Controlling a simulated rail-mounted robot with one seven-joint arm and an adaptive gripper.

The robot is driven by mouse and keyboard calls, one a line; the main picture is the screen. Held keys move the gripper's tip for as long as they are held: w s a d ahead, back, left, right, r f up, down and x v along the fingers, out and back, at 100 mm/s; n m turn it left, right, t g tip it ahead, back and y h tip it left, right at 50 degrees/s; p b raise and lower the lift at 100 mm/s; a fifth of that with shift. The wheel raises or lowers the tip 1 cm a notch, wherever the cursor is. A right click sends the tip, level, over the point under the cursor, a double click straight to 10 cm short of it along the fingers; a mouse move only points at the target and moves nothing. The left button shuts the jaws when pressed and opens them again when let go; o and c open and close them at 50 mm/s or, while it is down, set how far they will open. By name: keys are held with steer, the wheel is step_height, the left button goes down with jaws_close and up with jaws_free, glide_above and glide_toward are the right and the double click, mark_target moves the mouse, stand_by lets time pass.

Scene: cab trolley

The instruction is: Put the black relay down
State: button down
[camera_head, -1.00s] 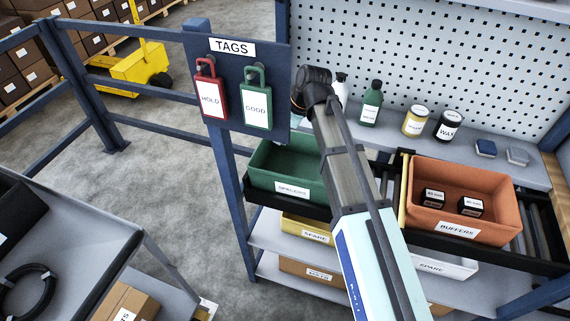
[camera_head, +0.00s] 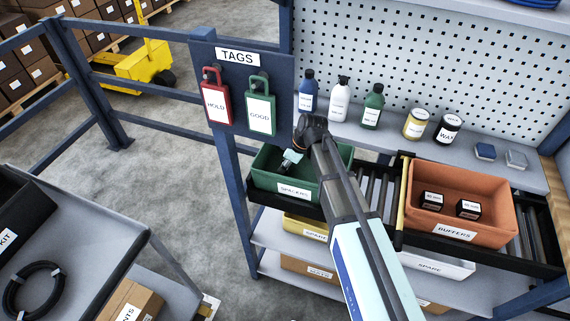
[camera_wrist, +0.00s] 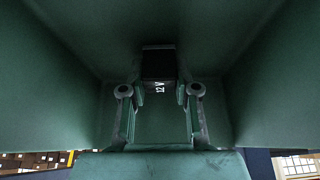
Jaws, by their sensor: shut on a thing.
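My gripper (camera_wrist: 159,97) is shut on the black relay (camera_wrist: 158,64), a dark block with small white lettering, in the wrist view. Green walls surround both in that view. In the head view my gripper (camera_head: 291,160) reaches into the green bin (camera_head: 262,180) labelled SPACERS, on the roller shelf. The relay is hidden there. I cannot tell whether the relay touches the bin floor.
Right of the green bin are bare rollers (camera_head: 381,185), a yellow divider (camera_head: 402,200) and an orange BUFFERS bin (camera_head: 425,225) holding two black blocks. Bottles and jars stand on the ledge behind. A blue TAGS post (camera_head: 238,180) stands close on the left.

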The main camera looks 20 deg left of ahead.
steer(key=shift+f, duration=0.25)
steer(key=shift+f, duration=0.15)
steer(key=c, duration=0.9)
jaws_free()
steer(key=shift+o, duration=0.2)
steer(key=b+v, duration=0.2)
steer(key=v, duration=1)
steer(key=shift+r+b, duration=0.25)
steer(key=shift+b, duration=0.05)
